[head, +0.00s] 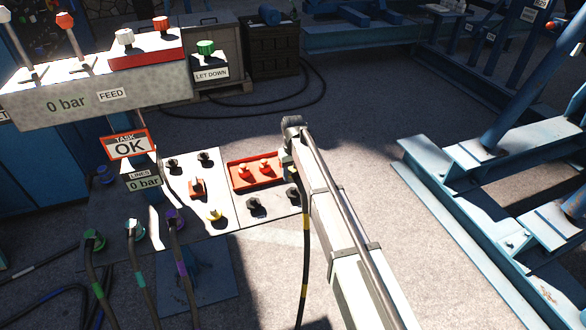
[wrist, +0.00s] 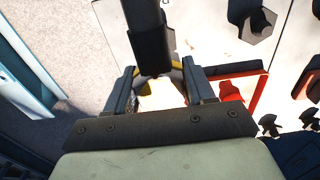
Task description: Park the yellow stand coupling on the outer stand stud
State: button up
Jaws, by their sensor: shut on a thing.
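My gripper (wrist: 158,82) is shut on the yellow-ringed stand coupling (wrist: 177,66), with a finger on each side of it. The black hose (wrist: 150,40) runs away from the coupling toward the top of the wrist view. In the head view my arm mostly hides the gripper (head: 288,160) and the coupling, and the yellow-banded hose (head: 306,222) hangs below. Two dark studs, one at left (head: 255,205) and one at right (head: 293,193), stand on the white panel below the red tray. I cannot tell which is the outer one. The coupling's mating end is hidden.
A red tray (head: 234,185) with two red fittings is close to my gripper. The panel (head: 231,217) also has a yellow fitting (head: 214,214) and several other studs. Green, teal and purple hoses are at its left. A blue steel frame (head: 430,185) stands right; floor between is clear.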

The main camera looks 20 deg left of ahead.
aim_at(293, 188)
jog(key=shift+f, duration=3.05)
jog(key=shift+f, duration=0.5)
jog(key=o, duration=1.2)
jog(key=shift+o, duration=0.2)
notch_tip(293, 188, up, 14)
jog(key=shift+f, duration=0.1)
